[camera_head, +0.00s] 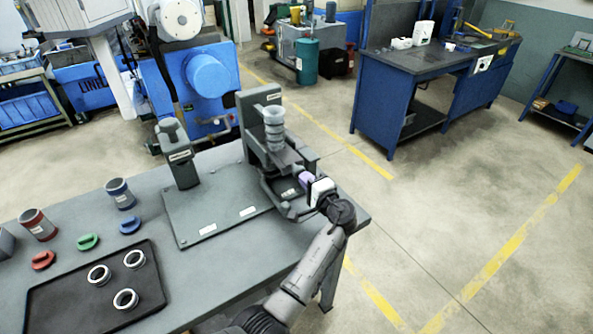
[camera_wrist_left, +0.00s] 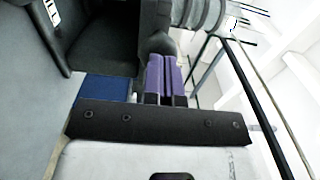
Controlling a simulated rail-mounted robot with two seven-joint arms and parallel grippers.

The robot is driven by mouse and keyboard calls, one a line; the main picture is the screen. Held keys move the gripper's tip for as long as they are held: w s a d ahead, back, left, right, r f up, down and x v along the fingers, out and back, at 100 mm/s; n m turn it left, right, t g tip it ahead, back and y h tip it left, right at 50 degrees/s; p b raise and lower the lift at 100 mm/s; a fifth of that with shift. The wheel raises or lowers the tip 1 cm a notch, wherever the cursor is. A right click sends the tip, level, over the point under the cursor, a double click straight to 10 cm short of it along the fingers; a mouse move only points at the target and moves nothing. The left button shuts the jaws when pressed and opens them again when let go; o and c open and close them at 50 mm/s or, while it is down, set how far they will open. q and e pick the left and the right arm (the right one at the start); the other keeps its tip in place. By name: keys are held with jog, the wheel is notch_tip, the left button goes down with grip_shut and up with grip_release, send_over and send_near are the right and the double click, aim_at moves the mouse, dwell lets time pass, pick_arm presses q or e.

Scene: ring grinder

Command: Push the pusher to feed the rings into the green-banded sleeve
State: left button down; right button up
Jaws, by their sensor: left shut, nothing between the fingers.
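My left gripper (camera_head: 305,180) is at the right end of the grey fixture plate (camera_head: 208,228), beside the upright grey fixture (camera_head: 253,110). In the left wrist view its purple fingers (camera_wrist_left: 166,76) are shut together with nothing between them. They are close to grey fixture parts; I cannot tell whether they touch. A grey stacked column, apparently rings (camera_head: 273,127), stands in the fixture. A dark curved bar (camera_head: 268,192) below it may be the pusher, partly hidden. I cannot make out a green-banded sleeve. My right gripper is not in view.
A blue-banded sleeve (camera_head: 120,193) and a red-banded sleeve (camera_head: 37,224) stand on the table's left, near red (camera_head: 43,260), green (camera_head: 88,241) and blue (camera_head: 130,225) pieces. A black tray (camera_head: 62,302) holds three pale rings (camera_head: 99,275). A grey post (camera_head: 178,155) stands on the plate.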

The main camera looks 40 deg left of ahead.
pick_arm(q)
jog(key=shift+d, duration=0.15)
dwell(0.3)
jog(key=v, duration=0.5)
jog(key=shift+p, duration=0.3)
dwell(0.6)
